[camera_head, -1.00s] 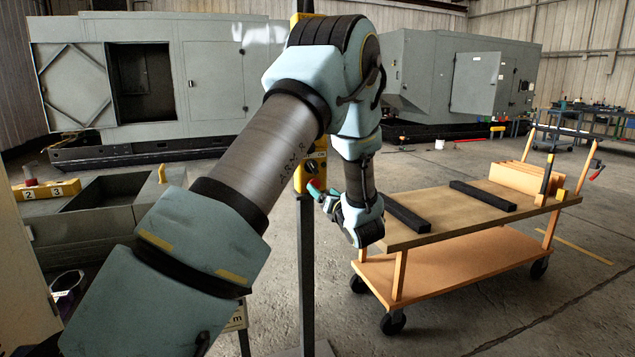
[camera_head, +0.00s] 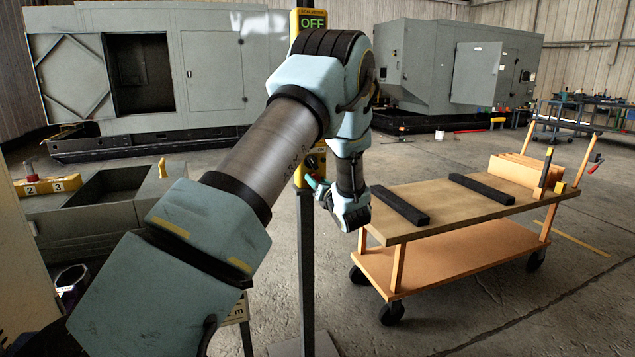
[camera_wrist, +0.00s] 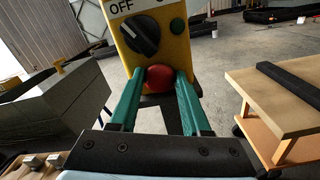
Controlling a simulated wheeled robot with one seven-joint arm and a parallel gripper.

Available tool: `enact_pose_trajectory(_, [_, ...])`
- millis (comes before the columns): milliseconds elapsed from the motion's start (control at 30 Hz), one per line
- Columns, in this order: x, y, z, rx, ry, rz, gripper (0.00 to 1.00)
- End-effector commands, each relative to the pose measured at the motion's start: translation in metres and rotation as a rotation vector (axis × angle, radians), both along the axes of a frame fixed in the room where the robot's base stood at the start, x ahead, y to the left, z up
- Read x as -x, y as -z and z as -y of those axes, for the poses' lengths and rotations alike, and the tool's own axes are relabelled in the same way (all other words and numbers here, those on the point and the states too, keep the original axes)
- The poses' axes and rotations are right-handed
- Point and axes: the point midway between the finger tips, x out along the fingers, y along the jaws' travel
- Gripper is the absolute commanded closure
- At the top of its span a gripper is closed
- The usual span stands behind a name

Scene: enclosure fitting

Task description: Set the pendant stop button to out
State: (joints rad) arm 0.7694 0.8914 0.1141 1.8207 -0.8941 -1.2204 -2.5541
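The yellow pendant (camera_head: 302,173) hangs on a dark post, mostly hidden behind my arm in the head view. Its top shows a green OFF display (camera_head: 312,21). My gripper (camera_wrist: 157,88) is open, with one green finger on each side of the red button. I cannot tell whether the fingers touch it. In the head view my gripper (camera_head: 318,187) is beside the pendant's lower part.
A wooden cart (camera_head: 450,205) with black bars stands to the right of the post. Grey enclosures (camera_head: 215,75) stand behind. A low grey box (camera_head: 100,200) with a yellow numbered strip (camera_head: 50,185) is at the left. Open floor lies between.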

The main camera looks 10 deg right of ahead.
Motion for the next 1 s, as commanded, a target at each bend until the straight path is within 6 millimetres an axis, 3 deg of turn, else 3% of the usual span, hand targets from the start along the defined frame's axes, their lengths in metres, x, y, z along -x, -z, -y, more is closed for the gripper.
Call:
enact_pose_trajectory(33, [0.0001,-0.0001,0.0000,0.000,0.000,0.000,0.60])
enact_pose_trajectory(400, [0.0002,-0.0001,0.0001,0.000,0.000,0.000,1.00])
enact_pose_trajectory(1000, [0.0002,-0.0002,0.0002,0.000,0.000,0.000,1.00])
